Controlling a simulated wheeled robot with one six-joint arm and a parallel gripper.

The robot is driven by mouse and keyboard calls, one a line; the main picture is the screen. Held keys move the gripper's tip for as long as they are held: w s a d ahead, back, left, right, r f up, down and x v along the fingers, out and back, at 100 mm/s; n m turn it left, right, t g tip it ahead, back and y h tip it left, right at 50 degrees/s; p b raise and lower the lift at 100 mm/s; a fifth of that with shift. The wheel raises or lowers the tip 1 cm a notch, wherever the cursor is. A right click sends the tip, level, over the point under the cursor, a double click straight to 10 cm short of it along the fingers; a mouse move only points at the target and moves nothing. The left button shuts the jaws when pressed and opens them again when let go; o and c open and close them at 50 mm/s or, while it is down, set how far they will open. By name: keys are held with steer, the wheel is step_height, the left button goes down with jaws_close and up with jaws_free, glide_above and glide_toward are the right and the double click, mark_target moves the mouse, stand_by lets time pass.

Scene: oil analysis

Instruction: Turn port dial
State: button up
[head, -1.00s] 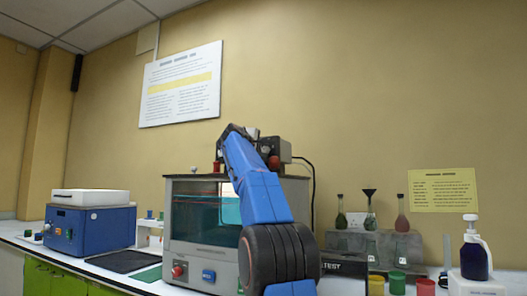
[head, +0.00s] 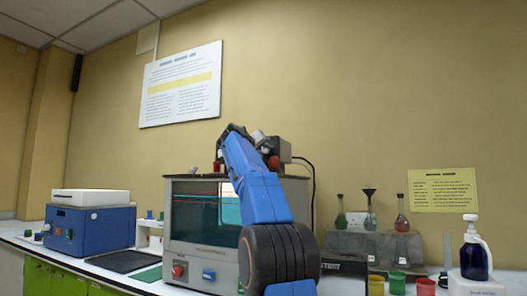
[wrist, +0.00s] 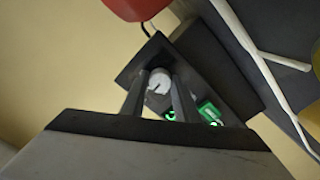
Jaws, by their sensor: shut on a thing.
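The port dial (wrist: 159,81) is a round, pale grey-white knob with a dark mark on its face, set on a dark box seen in the wrist view. My gripper (wrist: 160,76) is shut on the dial, with one dark finger on each side of it. In the head view my blue arm reaches up over the glass-fronted machine, and my gripper end (head: 245,133) is at the dark box (head: 283,148) on top. My arm hides much of that contact.
Green lit displays (wrist: 209,111) sit beside the dial. A red rounded part (wrist: 137,6) is close by, and a pale bar (wrist: 250,45) crosses at right. The glass-fronted machine (head: 190,245) stands below my arm. Flasks in a rack (head: 385,242) stand to the right.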

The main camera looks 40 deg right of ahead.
steer(key=shift+f+m, duration=0.1)
steer(key=shift+m, duration=0.5)
steer(key=o, duration=1.1)
steer(key=shift+c, duration=0.2)
steer(key=v, duration=1.7)
steer(key=shift+a, duration=0.2)
steer(key=shift+s, duration=0.15)
